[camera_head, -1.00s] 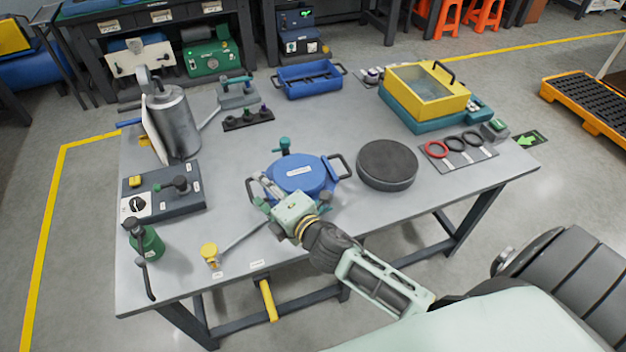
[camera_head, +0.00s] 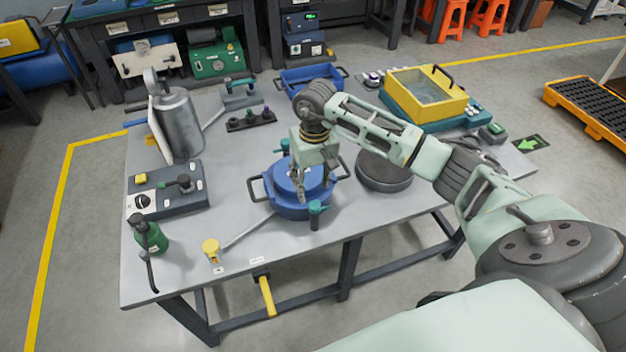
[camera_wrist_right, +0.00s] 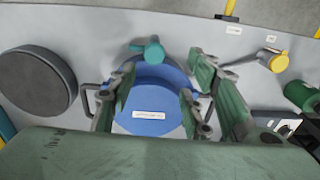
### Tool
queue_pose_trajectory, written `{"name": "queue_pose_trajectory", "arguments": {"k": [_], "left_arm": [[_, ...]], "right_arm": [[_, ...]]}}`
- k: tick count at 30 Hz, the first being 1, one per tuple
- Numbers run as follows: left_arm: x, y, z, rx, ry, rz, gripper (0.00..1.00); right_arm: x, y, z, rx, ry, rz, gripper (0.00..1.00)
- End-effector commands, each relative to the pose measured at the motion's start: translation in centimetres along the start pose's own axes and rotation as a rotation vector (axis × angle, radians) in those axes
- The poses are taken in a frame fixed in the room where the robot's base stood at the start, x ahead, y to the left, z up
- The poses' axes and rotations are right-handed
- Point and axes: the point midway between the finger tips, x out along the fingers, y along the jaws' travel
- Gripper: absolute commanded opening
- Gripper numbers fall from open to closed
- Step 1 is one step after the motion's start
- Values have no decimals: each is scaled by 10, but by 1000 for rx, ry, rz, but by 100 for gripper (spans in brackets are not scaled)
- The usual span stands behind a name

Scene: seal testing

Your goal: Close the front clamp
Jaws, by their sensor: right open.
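The blue round vessel with its lid (camera_head: 300,180) stands in the middle of the table. The front clamp (camera_head: 316,208), teal, sits at its near edge with its knob raised; whether it is latched I cannot tell. In the right wrist view the front clamp (camera_wrist_right: 152,48) shows beyond the lid (camera_wrist_right: 150,120), above its white label. My right gripper (camera_head: 298,190) is open and empty, pointing down over the lid, a little behind and left of the front clamp. Its fingers (camera_wrist_right: 160,88) straddle the lid in the wrist view. A teal back clamp (camera_head: 284,147) is partly hidden. My left gripper is not in view.
A dark round disc (camera_head: 384,172) stands right of the vessel, partly behind my arm. A yellow tank (camera_head: 420,95) is at the back right.

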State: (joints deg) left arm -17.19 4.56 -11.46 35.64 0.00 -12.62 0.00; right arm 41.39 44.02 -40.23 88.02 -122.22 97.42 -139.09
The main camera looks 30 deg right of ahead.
Motion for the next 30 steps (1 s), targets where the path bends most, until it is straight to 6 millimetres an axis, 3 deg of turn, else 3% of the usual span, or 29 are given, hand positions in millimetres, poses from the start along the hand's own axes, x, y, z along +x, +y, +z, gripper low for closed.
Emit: {"name": "queue_pose_trajectory", "arguments": {"k": [8,20,30], "left_arm": [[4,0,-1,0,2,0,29],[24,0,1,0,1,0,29],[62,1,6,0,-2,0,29]], "right_arm": [[6,9,-1,-16,-2,33,45],[49,9,0,-15,-4,29,45],[84,11,-1,-14,-1,30,45]]}}
